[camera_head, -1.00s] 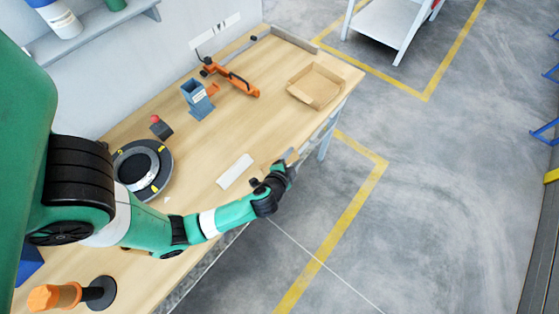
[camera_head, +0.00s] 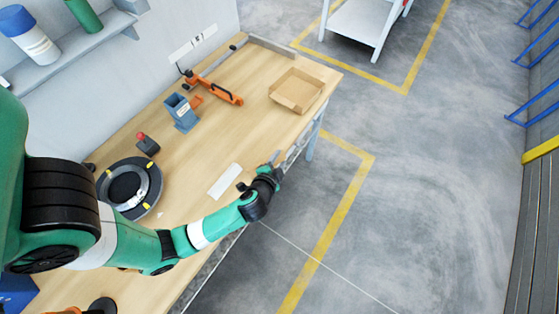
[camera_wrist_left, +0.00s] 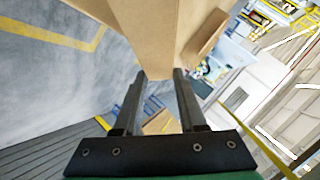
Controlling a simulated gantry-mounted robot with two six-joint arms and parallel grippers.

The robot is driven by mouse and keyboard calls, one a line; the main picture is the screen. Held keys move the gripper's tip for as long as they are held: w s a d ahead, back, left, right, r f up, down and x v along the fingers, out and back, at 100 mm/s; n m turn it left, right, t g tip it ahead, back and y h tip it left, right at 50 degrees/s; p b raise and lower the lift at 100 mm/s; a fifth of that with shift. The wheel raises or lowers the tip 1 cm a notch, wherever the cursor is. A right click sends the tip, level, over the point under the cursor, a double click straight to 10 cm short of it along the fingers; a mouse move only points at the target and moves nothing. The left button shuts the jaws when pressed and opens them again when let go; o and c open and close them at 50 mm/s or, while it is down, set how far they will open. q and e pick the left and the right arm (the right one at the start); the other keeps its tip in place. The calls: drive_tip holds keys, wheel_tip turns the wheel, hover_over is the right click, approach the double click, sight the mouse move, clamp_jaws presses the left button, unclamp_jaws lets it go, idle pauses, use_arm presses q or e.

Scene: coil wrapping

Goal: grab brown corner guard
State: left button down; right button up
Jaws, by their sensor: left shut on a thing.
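My left gripper (camera_head: 268,168) is near the front edge of the workbench in the head view. In the left wrist view the left gripper (camera_wrist_left: 160,78) is shut on a brown cardboard-like piece, the brown corner guard (camera_wrist_left: 150,35), which extends up from between the two fingertips. Its far end is outside that view. In the head view the guard cannot be made out, hidden by the hand. My right gripper is not in view.
On the workbench (camera_head: 205,150) are a black-and-grey coil (camera_head: 130,188), a red button box (camera_head: 147,145), a white strip (camera_head: 225,181), a blue-grey holder (camera_head: 183,112), an orange tool (camera_head: 214,87) and an open cardboard tray (camera_head: 297,92). Floor right of the bench is clear.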

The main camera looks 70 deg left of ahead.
use_arm(q)
drive_tip(key=s+d+r+p, duration=0.4)
drive_tip(key=s+r+p, duration=0.5)
drive_tip(key=s+p, duration=0.4)
drive_tip(key=shift+p, duration=0.45)
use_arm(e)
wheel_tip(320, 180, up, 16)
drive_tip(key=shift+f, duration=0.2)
use_arm(q)
drive_tip(key=shift+r, duration=0.1)
